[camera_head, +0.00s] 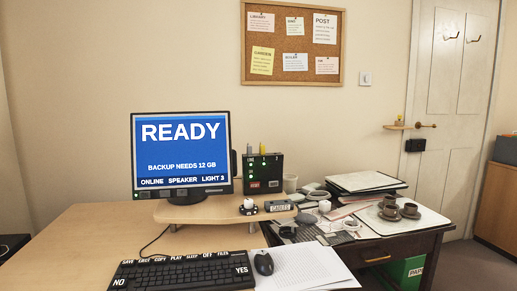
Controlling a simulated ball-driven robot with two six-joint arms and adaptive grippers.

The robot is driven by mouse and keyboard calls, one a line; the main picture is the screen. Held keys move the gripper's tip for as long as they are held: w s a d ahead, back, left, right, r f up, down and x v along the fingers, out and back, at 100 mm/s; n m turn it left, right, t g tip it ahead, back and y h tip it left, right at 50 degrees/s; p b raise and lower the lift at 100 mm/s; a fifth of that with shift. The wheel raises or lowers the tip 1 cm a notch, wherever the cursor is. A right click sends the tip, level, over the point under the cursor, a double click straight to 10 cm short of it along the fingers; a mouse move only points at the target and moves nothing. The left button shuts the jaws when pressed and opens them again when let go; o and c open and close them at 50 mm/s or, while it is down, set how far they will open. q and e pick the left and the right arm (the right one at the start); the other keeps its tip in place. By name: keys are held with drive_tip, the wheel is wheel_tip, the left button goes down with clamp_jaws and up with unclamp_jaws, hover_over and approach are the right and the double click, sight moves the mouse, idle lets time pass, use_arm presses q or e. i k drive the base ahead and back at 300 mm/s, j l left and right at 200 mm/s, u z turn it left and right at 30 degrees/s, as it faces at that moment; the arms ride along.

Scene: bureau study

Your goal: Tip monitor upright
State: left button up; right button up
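The monitor (181,150) stands upright on a low wooden riser (200,212) on the desk, left of the picture's middle. Its black frame looks level. Its blue screen is lit and reads READY, with BACKUP NEEDS 12 GB below and ONLINE, SPEAKER, LIGHT 3 along the bottom. The lower part of its stand is hard to make out. Neither of my grippers shows in the head view.
A black keyboard (185,274), a mouse (263,263) and white papers (305,267) lie in front. A dark box (263,173) stands right of the monitor. A cluttered side desk (430,227) holds cups (390,200) and folders (366,182). The wooden desktop left of the riser is clear.

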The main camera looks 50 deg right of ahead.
sight(172, 151)
drive_tip(key=z, duration=1.05)
